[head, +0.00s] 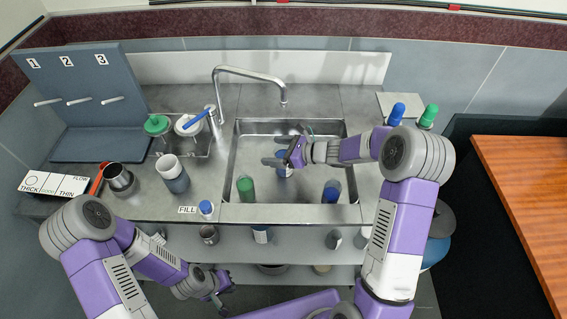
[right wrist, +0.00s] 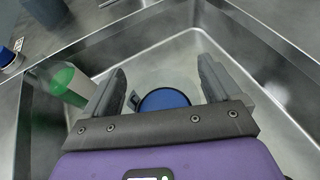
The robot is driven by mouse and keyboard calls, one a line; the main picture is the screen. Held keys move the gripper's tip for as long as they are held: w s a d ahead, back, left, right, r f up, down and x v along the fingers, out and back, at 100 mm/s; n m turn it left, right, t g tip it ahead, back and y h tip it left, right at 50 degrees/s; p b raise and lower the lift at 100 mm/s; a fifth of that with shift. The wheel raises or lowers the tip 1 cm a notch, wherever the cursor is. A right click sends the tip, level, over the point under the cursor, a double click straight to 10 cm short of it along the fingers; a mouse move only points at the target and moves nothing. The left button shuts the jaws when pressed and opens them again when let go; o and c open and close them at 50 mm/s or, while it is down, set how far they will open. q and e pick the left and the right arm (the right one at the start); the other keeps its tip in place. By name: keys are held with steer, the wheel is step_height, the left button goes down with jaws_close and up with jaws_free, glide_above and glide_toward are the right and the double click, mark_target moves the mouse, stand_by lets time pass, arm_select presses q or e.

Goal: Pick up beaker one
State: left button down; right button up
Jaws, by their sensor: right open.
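My right gripper (head: 276,152) is over the sink, open, its fingers pointing left. A blue-topped container (head: 284,172) stands in the sink under it, partly hidden by the gripper. In the right wrist view the round blue top (right wrist: 163,100) lies between the open fingers (right wrist: 162,68), with a pale body around it; I cannot see contact. No label marks which vessel is beaker one. A white-and-grey mug-like beaker (head: 173,175) and a dark metal cup (head: 119,179) stand on the left counter. My left gripper (head: 219,288) hangs low before the lower shelf; its jaw state is unclear.
The sink (head: 240,150) also holds a green-capped bottle (head: 246,188) and a blue-capped bottle (head: 331,191). The tap (head: 248,74) arches over the sink's back. A pegboard numbered 1 to 3 (head: 85,85) stands at the left. Two capped bottles (head: 428,116) stand at the right.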

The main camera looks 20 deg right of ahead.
steer(key=c, duration=1.1)
steer(key=shift+r, duration=0.1)
steer(key=shift+c, duration=0.7)
